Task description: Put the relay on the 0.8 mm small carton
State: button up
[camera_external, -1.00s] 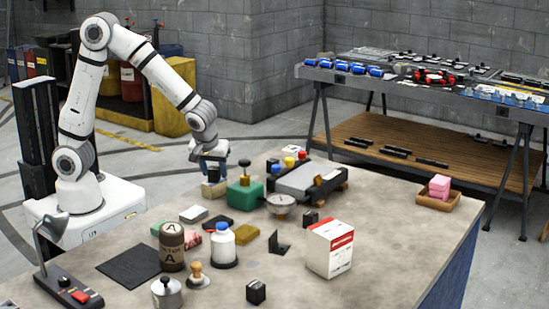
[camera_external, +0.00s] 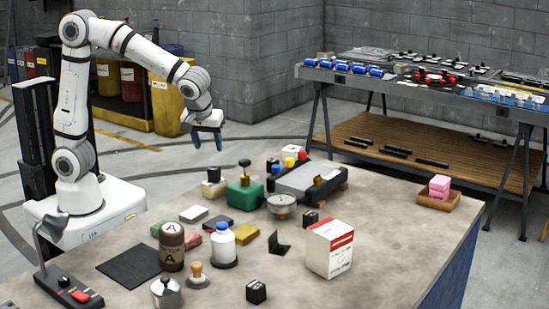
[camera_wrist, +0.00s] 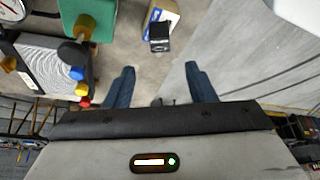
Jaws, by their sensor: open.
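A small black block (camera_external: 214,174), which looks like the relay, sits on top of a small pale carton (camera_external: 211,190) on the table's far left part. In the wrist view the black block (camera_wrist: 159,32) overlaps the carton (camera_wrist: 168,12), which shows white, yellow and blue. It looks upright there; the exact contact is hard to see. My gripper (camera_external: 207,146) is open and empty, above the carton and apart from it. In the wrist view both fingers of my gripper (camera_wrist: 160,75) are spread with nothing between them.
A green block with a black knob (camera_external: 244,194) stands close right of the carton. Other black blocks (camera_external: 256,291) (camera_external: 310,218) lie on the table.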

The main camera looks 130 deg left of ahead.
jog(key=s+d+m+t+h, duration=0.2)
jog(key=s+d+m, duration=0.2)
jog(key=d+m, duration=0.7)
jog(key=s+d+m+t+h, duration=0.2)
jog(key=s+d+m, duration=0.3)
jog(key=d+m, duration=0.6)
jog(key=d, duration=0.3)
jog(key=shift+s+d+m+t, duration=0.2)
jog(key=shift+s+m+t, duration=0.1)
jog(key=shift+t, duration=0.1)
